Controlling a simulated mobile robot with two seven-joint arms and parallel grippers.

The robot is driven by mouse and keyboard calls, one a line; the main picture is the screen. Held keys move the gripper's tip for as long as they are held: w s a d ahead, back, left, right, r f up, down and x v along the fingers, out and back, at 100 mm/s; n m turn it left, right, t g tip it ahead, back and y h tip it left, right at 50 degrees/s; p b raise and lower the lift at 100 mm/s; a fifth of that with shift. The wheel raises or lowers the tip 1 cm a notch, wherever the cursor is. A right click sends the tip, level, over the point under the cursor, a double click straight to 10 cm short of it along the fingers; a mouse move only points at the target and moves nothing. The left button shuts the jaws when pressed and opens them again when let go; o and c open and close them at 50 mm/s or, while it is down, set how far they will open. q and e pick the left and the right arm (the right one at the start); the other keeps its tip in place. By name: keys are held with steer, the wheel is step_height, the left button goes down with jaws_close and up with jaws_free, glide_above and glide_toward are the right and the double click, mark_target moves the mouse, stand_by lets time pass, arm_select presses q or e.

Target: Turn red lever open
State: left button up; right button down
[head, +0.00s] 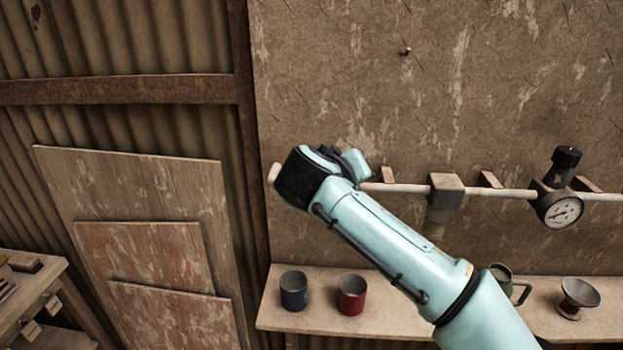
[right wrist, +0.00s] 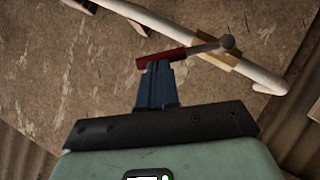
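In the right wrist view the red lever (right wrist: 162,58) is a red grip on a grey metal arm (right wrist: 207,47). The arm ends in a rounded knob by a brass-coloured valve fitting (right wrist: 218,54) on a white pipe (right wrist: 262,80). My right gripper (right wrist: 159,67) has its blue fingers together, with the tips right at the red grip. They seem to touch it, and no gap between the fingers shows. In the head view my right wrist hides the lever, the valve and the fingers. My left gripper is in neither view.
In the head view the pipe (head: 500,193) runs along the wall to a pressure gauge (head: 561,210). A shelf (head: 400,318) below holds a blue cup (head: 293,292), a red cup (head: 352,296) and a funnel-like cup (head: 578,296). Wooden boards (head: 130,180) lean at left.

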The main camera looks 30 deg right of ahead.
arm_select(q)
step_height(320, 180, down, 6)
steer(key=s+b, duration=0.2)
steer(key=b, duration=0.3)
arm_select(e)
steer(key=shift+s+d+f+m+t+y, duration=0.3)
steer(key=shift+d+f+m+y, duration=0.2)
steer(key=shift+f, duration=0.2)
steer(key=shift+s+d+f+m+t+y, duration=0.3)
steer(key=shift+d+f+m+y, duration=0.15)
steer(key=shift+f+m+y, duration=0.15)
steer(key=shift+s+d+f+m+t+y, duration=0.2)
steer(key=shift+d+f+m+t+y, duration=0.1)
steer(key=shift+d+f+m+y, duration=0.35)
steer(key=shift+a+f, duration=0.1)
steer(key=shift+f, duration=0.05)
